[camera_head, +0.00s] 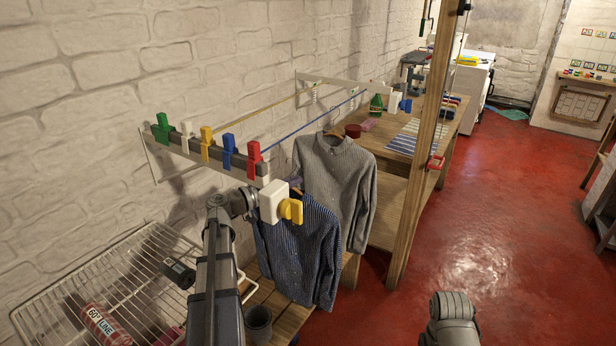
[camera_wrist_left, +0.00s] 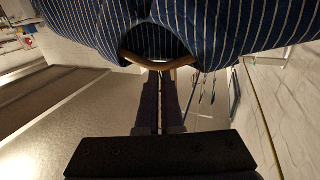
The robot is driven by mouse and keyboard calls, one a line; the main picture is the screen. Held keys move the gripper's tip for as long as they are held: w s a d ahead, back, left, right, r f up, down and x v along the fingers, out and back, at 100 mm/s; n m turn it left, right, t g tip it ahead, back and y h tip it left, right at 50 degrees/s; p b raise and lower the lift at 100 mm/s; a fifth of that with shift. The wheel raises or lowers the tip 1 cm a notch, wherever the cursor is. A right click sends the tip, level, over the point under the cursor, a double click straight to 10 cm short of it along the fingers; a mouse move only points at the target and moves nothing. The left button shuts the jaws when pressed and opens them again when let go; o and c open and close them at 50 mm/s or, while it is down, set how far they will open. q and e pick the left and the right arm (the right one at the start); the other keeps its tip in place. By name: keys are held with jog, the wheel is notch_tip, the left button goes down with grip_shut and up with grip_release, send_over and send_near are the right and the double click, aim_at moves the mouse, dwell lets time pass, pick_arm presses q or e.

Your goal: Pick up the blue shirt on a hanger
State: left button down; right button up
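The blue shirt with pale stripes (camera_head: 300,250) hangs upright on a wooden hanger beside the grey shirt. My left gripper (camera_head: 291,210), with a white body and yellow part, is at the shirt's collar. In the left wrist view, the striped shirt (camera_wrist_left: 215,30) fills the top. The curved wooden hanger (camera_wrist_left: 180,63) shows at its neck, and the dark fingers of my left gripper (camera_wrist_left: 160,88) are together at the hanger's middle, with only a thin line between them. Whether the hook touches a line is unclear. My right gripper is out of view.
A grey shirt (camera_head: 338,180) hangs close behind from the blue line. A clothes rack bears coloured clips (camera_head: 207,142). A white wire rack (camera_head: 140,270) is at lower left. A wooden post (camera_head: 425,150) and workbench (camera_head: 390,165) stand to the right. The red floor (camera_head: 520,200) is open.

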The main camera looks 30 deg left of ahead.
pick_arm(q)
jog(key=v, duration=0.7)
jog(key=shift+s+f, duration=0.25)
jog(key=shift+s, duration=0.05)
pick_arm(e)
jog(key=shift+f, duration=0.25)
pick_arm(q)
jog(key=shift+a, duration=0.1)
jog(key=shift+r, duration=0.1)
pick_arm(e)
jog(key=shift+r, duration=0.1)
pick_arm(q)
notch_tip(320, 180, up, 3)
jog(key=p, duration=0.2)
jog(key=shift+p, duration=0.4)
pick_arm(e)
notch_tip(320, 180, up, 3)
